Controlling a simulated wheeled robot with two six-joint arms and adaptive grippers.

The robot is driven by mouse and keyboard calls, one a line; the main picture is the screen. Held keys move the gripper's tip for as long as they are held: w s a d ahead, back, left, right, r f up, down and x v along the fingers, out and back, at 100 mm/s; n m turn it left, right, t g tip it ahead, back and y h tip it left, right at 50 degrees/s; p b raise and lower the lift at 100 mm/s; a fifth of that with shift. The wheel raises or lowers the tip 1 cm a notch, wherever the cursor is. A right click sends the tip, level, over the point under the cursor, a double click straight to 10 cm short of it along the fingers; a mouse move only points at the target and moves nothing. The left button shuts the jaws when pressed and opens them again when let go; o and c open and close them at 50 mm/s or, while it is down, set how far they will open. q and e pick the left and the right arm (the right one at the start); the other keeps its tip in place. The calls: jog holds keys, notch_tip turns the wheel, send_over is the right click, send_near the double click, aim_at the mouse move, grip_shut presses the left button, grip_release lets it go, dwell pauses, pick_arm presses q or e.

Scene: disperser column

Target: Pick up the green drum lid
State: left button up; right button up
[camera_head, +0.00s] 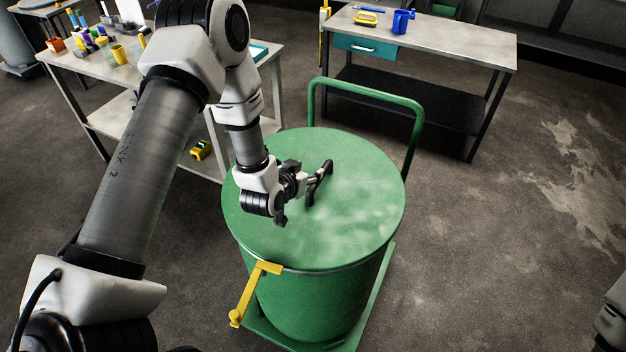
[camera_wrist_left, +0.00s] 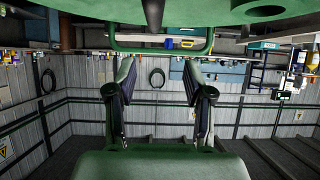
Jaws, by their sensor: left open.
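The green drum lid (camera_head: 355,220) lies flat on top of the green drum (camera_head: 315,300). A dark handle (camera_head: 319,183) stands up near the lid's middle. My left gripper (camera_head: 299,189) is low over the lid, just left of and close to the handle. The head view does not clearly show whether they touch. In the left wrist view my left gripper (camera_wrist_left: 160,72) has its two fingers spread with nothing between them. The lid's green surface (camera_wrist_left: 205,18) fills the top of that upside-down view, with a dark piece, probably the handle (camera_wrist_left: 152,12), at the edge. My right gripper is out of view.
A yellow lever (camera_head: 252,292) hangs at the drum's front left. The drum stands on a green cart with an upright push handle (camera_head: 366,88). A cluttered table (camera_head: 70,62) is at left and a workbench (camera_head: 455,42) behind.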

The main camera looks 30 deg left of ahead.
pick_arm(q)
jog(key=f+b, duration=0.1)
jog(key=s+f+b, duration=0.1)
jog(key=b, duration=0.1)
jog(key=d+f+b, duration=0.1)
jog(key=f, duration=0.1)
jog(key=shift+s, duration=0.2)
jog(key=x, duration=0.3)
jog(key=shift+a, duration=0.35)
jog(key=w+p, duration=0.2)
jog(key=w, duration=0.1)
jog(key=shift+d+p, duration=0.3)
jog(key=shift+d, duration=0.05)
jog(key=shift+x, duration=1.25)
jog(key=shift+w+a+f, duration=0.1)
jog(key=shift+a+f, duration=0.1)
jog(key=shift+f, duration=0.3)
jog(key=shift+d+r, duration=0.1)
jog(key=shift+r, duration=0.1)
grip_shut()
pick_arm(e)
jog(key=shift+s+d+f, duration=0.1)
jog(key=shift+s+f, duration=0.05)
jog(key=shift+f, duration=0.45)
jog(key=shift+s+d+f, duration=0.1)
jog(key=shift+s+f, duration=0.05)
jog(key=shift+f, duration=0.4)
